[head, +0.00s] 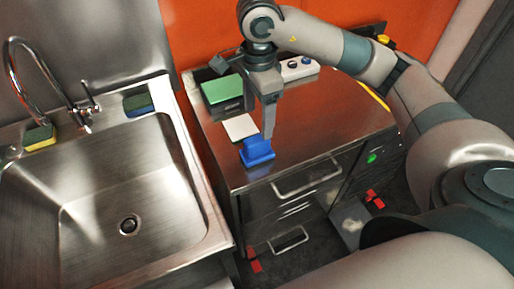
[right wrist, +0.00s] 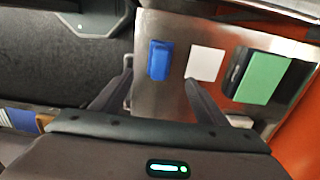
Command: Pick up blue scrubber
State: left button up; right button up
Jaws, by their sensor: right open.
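The blue scrubber (head: 257,152) rests on the steel counter (head: 335,125) near its front left edge. My right gripper (head: 268,134) points down just above and beside it, with the fingers overlapping its upper right side in the head view. In the right wrist view the blue scrubber (right wrist: 160,60) lies ahead of the gap between the two spread fingers of my right gripper (right wrist: 158,76), and nothing is held. I cannot tell whether a finger touches it. My left gripper is not in view.
A white square (head: 240,127) lies just behind the scrubber, and a green-topped block (head: 221,90) is farther back. The steel sink (head: 120,185) is to the left, with a yellow-green sponge (head: 40,138) and a blue sponge (head: 138,103) on its ledge. The counter's right side is clear.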

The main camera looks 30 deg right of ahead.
aim_at(258, 138)
notch_tip(258, 138, down, 8)
jog(key=p, duration=0.2)
jog(key=shift+r+p, duration=0.2)
jog(key=shift+p, duration=0.1)
jog(key=shift+f, duration=0.6)
notch_tip(258, 138, down, 2)
jog(key=shift+a+f+p, duration=0.1)
jog(key=shift+p, duration=1.15)
notch_tip(258, 138, down, 2)
jog(key=shift+p, duration=0.4)
jog(key=shift+f, duration=0.5)
jog(key=c, duration=1.2)
